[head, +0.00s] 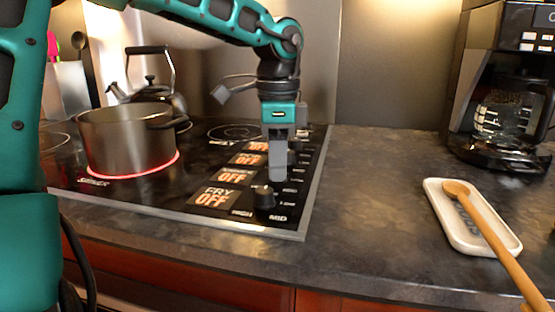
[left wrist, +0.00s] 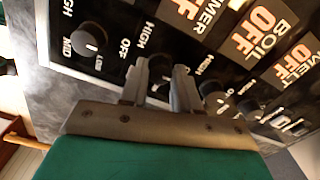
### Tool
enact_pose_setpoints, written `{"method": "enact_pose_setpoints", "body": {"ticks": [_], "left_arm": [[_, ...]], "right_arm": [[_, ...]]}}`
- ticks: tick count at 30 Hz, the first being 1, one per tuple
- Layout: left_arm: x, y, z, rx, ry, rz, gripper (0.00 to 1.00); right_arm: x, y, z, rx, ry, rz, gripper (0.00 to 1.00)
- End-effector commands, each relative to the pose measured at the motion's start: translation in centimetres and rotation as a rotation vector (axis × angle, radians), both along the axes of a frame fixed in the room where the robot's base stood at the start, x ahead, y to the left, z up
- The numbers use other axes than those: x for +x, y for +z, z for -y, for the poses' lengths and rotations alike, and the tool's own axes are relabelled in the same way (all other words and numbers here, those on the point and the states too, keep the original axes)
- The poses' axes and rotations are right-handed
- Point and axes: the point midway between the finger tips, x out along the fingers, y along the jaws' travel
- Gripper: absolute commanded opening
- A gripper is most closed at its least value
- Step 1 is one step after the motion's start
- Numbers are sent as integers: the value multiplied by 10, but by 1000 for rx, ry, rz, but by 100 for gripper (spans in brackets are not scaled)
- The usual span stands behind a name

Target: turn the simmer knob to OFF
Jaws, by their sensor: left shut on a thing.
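The simmer knob (left wrist: 158,68) is a small black knob on the black cooktop panel. In the left wrist view it sits between the fingers of my left gripper (left wrist: 160,88), which is shut on it. In the head view the gripper (head: 279,176) points straight down over the knob row and hides this knob. The simmer display (head: 231,176) reads OFF in orange letters. The pointer of the held knob is hidden. My right gripper is not in view.
The black fry knob (head: 264,197) stands just in front of my gripper. A steel pot (head: 125,140) sits on a red glowing burner at left, a kettle (head: 150,94) behind it. A spoon rest (head: 458,222) with a wooden spoon and a coffee maker (head: 500,110) stand right. Counter between is clear.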

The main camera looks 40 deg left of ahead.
Motion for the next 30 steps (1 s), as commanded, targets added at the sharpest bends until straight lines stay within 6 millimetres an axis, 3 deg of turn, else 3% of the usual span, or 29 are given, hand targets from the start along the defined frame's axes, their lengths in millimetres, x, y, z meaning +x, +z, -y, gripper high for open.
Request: {"method": "enact_pose_setpoints", "body": {"ticks": [8,17,22,30], "left_arm": [[0,0,0,0,1,1,56],[0,4,0,0,0,1,56],[1,28,0,-1,0,4,56],[1,89,0,-1,0,4,56]], "right_arm": [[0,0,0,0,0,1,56],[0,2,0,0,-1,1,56],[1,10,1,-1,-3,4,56],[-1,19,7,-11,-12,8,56]]}}
